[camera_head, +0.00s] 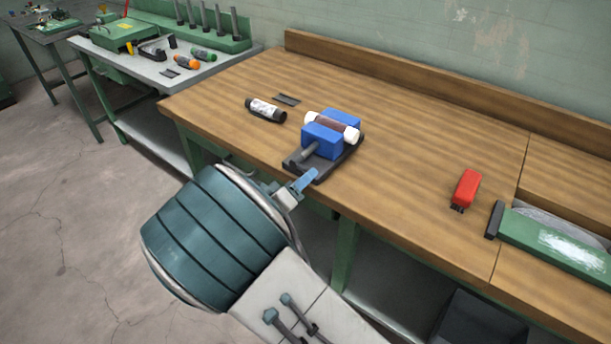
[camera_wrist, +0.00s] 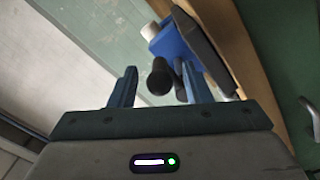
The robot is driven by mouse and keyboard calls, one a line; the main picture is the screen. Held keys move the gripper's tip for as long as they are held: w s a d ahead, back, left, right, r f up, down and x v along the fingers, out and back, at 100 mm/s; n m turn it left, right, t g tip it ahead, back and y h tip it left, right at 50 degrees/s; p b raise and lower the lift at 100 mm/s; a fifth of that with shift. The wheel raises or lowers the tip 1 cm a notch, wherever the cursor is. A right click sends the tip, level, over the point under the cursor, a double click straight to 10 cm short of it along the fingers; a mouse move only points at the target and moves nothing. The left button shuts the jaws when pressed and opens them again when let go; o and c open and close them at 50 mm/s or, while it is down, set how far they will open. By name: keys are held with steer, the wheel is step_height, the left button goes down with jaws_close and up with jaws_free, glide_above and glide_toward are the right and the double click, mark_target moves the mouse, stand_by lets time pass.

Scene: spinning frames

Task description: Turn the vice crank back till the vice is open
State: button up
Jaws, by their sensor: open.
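The vice has blue jaws (camera_head: 322,138) on a dark base (camera_head: 325,166) near the table's front edge. A white and brown cylinder (camera_head: 333,125) lies between the two jaws. A grey screw rod (camera_head: 309,151) comes out of the near jaw. My gripper (camera_head: 305,184) is at the front end of the vice. In the wrist view the blue vice jaw (camera_wrist: 170,42) is beyond my open gripper (camera_wrist: 159,70). A dark round crank knob (camera_wrist: 160,78) shows between its two fingers, with no clear contact. The rest of the crank is mostly hidden in the head view.
A black and white bottle (camera_head: 266,110) and small dark flat pieces (camera_head: 287,99) lie left of the vice. A red stapler-like object (camera_head: 465,189) and a green machine (camera_head: 555,240) are at the right. The wooden tabletop (camera_head: 415,150) between is clear.

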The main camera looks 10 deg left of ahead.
steer(key=shift+w+d, duration=0.25)
steer(key=shift+w, duration=0.35)
steer(key=c, duration=0.9)
steer(key=shift+r, duration=0.1)
